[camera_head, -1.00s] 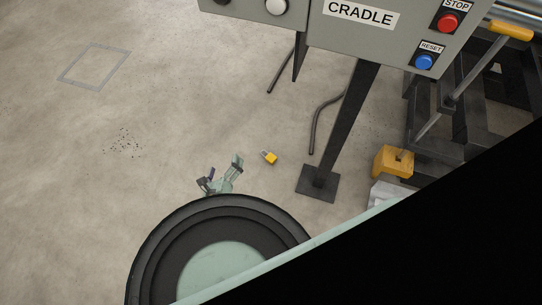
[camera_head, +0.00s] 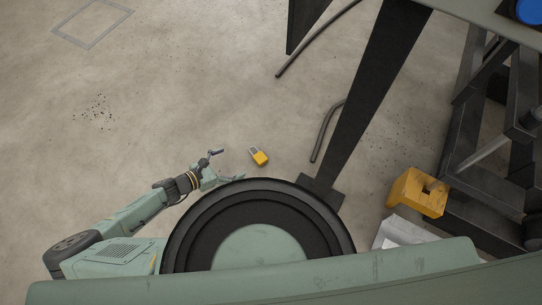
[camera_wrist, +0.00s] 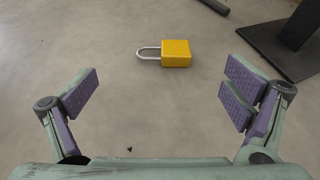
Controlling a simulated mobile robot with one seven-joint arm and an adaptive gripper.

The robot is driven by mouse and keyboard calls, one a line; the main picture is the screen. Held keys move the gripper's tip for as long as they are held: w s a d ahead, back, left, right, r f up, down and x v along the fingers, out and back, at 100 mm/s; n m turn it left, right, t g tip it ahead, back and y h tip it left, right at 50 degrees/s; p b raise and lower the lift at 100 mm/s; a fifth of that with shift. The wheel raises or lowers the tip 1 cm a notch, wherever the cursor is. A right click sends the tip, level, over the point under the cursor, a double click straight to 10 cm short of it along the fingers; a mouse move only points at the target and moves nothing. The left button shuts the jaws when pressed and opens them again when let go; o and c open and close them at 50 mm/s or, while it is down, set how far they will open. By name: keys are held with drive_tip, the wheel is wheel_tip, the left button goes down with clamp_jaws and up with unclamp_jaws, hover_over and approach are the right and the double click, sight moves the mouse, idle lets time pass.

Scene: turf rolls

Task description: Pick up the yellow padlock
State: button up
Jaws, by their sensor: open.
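The yellow padlock (camera_head: 259,157) lies flat on the concrete floor, its grey shackle toward the upper left in the head view. In the wrist view the padlock (camera_wrist: 175,53) lies beyond the fingertips, near the middle, with its shackle pointing left. My gripper (camera_head: 226,165) is open and empty, to the left of the padlock and apart from it. In the wrist view its two fingers with purple pads (camera_wrist: 160,93) are spread wide, with bare floor between them.
A dark post with a square foot plate (camera_head: 322,194) stands right of the padlock; the foot also shows in the wrist view (camera_wrist: 285,50). A bent dark rod (camera_head: 325,132) is near it. A yellow block (camera_head: 418,192) and dark steel frame are farther right. Floor to the left is clear.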

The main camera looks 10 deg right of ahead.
drive_tip(key=b, duration=0.1)
approach(258, 152)
drive_tip(key=x, duration=0.2)
drive_tip(key=shift+w+d, duration=0.25)
drive_tip(key=shift+d, duration=0.05)
drive_tip(key=b+x, duration=0.1)
drive_tip(key=x, duration=0.3)
drive_tip(key=shift+s+d+f+b, duration=0.1)
drive_tip(key=shift+d+f+b, duration=0.1)
drive_tip(key=shift+f+b, duration=0.2)
drive_tip(key=shift+w+d+f, duration=0.15)
drive_tip(key=shift+w+d, duration=0.1)
drive_tip(key=shift+d, duration=0.05)
drive_tip(key=shift+c, duration=0.5)
drive_tip(key=c, duration=1.3)
drive_tip(key=shift+r, duration=0.2)
